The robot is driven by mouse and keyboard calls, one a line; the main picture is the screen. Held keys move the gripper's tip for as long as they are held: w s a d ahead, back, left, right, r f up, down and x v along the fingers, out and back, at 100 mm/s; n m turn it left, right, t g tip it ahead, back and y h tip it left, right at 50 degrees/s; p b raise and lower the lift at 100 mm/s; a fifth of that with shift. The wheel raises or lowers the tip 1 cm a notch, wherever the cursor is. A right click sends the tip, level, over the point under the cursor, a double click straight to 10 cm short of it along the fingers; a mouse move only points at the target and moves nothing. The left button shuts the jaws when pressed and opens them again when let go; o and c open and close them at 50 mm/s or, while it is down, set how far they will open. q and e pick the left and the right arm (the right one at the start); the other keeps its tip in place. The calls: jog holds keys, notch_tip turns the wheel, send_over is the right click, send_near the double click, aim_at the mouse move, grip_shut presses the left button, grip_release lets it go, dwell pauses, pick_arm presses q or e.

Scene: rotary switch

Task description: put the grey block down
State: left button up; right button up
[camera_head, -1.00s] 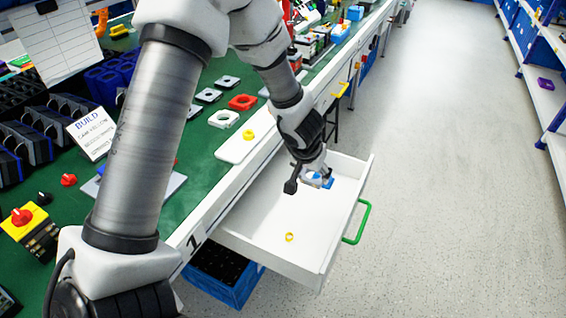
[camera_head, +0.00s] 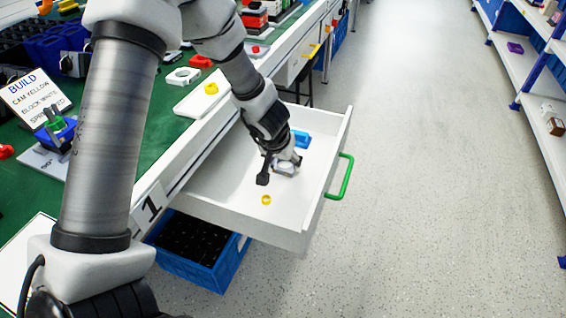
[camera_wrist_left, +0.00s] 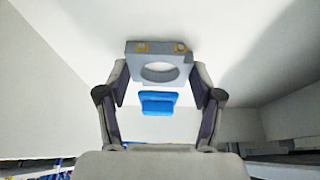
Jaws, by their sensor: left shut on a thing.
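My left gripper (camera_head: 284,166) is low inside the open white drawer (camera_head: 215,185). The left wrist view shows its two fingers (camera_wrist_left: 160,85) on either side of a grey block (camera_wrist_left: 158,58) with a round hole and two small yellowish marks. They are shut on it. In the head view the grey block (camera_head: 287,170) is partly hidden by the fingers, close to the drawer floor; I cannot tell whether it touches. My right gripper is not in view.
In the drawer, a blue block (camera_head: 300,139) lies beyond the gripper and a small yellow ring (camera_head: 266,200) nearer. The drawer has a green handle (camera_head: 340,176). A blue crate (camera_head: 200,255) stands below. The green bench (camera_head: 130,165) is at left.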

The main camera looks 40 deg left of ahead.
pick_arm(q)
jog(key=shift+f, duration=0.2)
jog(key=o, duration=1.1)
jog(key=shift+r, duration=0.15)
jog(key=p+v, duration=0.8)
jog(key=v, duration=0.4)
